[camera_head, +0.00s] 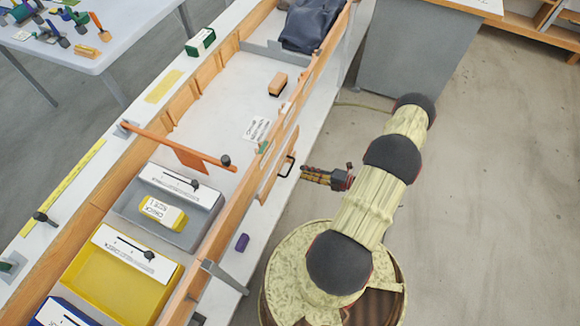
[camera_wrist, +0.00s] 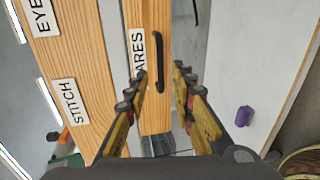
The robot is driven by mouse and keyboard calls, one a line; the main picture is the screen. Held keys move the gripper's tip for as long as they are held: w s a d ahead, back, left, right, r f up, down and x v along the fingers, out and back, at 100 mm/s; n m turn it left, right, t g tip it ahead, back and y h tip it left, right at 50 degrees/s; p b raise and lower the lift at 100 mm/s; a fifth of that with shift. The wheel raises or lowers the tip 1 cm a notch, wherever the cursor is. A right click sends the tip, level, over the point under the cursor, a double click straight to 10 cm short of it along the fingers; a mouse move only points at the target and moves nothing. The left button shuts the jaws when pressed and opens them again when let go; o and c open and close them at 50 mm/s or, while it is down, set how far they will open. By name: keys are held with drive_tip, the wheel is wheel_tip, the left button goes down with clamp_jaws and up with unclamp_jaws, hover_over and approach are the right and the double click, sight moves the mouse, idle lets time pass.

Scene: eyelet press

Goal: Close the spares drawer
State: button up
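The spares drawer (camera_head: 271,172) shows a wooden front that stands out from the side of the long wooden bench tray, so it is partly open. It has a black bar handle (camera_head: 286,166). In the wrist view the drawer front (camera_wrist: 155,112) carries a partly hidden label ending in "ARES", beside the black handle (camera_wrist: 159,60). My gripper (camera_head: 304,175) is just right of the handle in the head view. In the wrist view my gripper (camera_wrist: 158,76) is open, its fingers on either side of the drawer front's image. I cannot tell whether they touch it.
A wooden panel labelled "STITCH" (camera_wrist: 72,110) is beside the drawer. A purple block (camera_head: 242,242) lies on the white ledge. An orange flag arm (camera_head: 180,150), a grey bin (camera_head: 130,205) and a yellow bin (camera_head: 90,285) are to the left. The floor on the right is clear.

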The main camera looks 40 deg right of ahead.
sight(291, 167)
drive_tip(key=b+x, duration=0.1)
drive_tip(key=x, duration=0.6)
drive_tip(key=shift+w+a+b, duration=0.2)
drive_tip(key=shift+w+b, duration=0.1)
drive_tip(key=shift+b, duration=0.05)
drive_tip(key=c, duration=0.3)
clamp_jaws()
drive_tip(key=shift+f, duration=0.1)
